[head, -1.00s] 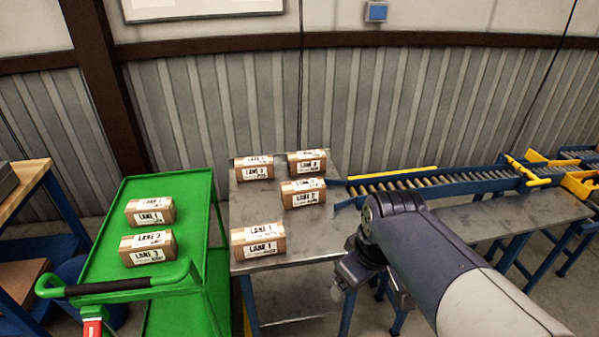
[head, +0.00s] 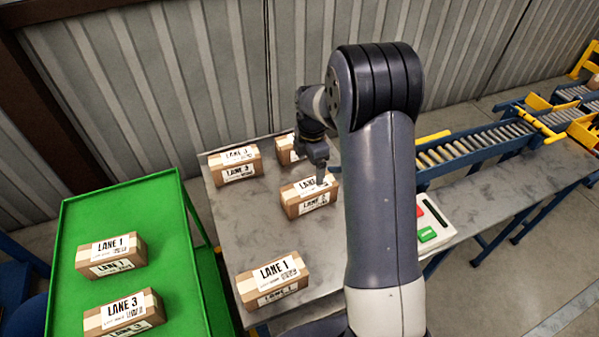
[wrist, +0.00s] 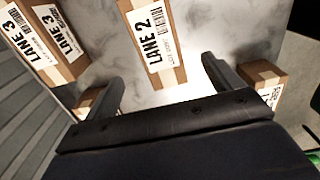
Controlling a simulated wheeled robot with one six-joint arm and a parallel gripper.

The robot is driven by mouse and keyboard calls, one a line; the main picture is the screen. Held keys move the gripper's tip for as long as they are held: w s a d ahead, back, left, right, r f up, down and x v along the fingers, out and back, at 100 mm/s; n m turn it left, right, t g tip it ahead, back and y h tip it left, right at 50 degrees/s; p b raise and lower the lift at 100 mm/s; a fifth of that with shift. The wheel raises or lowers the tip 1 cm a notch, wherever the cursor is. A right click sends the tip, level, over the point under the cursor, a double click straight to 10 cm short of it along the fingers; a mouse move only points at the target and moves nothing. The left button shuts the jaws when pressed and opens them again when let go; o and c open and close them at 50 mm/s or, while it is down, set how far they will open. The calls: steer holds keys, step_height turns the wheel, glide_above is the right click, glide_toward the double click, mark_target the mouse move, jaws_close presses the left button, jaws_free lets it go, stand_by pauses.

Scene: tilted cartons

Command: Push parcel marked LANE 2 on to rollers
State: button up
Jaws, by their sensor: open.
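The LANE 2 parcel (wrist: 150,45) is a brown carton with a white label, in the upper middle of the wrist view. In the head view it appears to be the parcel (head: 300,203) near the middle of the grey table, its label partly covered. My gripper (head: 320,178) points down at that parcel's far right part in the head view. In the wrist view my gripper (wrist: 163,70) is open and empty, with the parcel's near end between the lines of its fingers. I cannot tell whether they touch. The rollers (head: 475,143) lie to the right, partly behind my arm.
A LANE 3 parcel (head: 236,165) and another parcel (head: 287,150) stand at the table's back. A LANE 1 parcel (head: 272,280) stands at the front. A green trolley (head: 75,215) with parcels is at left. A button box (head: 432,222) sits right of my arm.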

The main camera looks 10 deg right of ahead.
mark_target(308, 184)
steer(key=shift+w+f, duration=0.2)
steer(key=shift+w, duration=0.1)
steer(key=shift+s+f+b, duration=0.15)
steer(key=shift+f+b, duration=0.45)
steer(key=shift+f, duration=0.2)
step_height(308, 184, down, 8)
steer(key=b, duration=0.5)
steer(key=shift+f, duration=0.15)
steer(key=c, duration=0.8)
steer(key=shift+o, duration=0.2)
steer(key=shift+w+a+m, duration=0.1)
steer(key=shift+w+m, duration=0.3)
steer(key=shift+w, duration=0.15)
steer(key=o, duration=0.8)
steer(key=shift+o, duration=0.2)
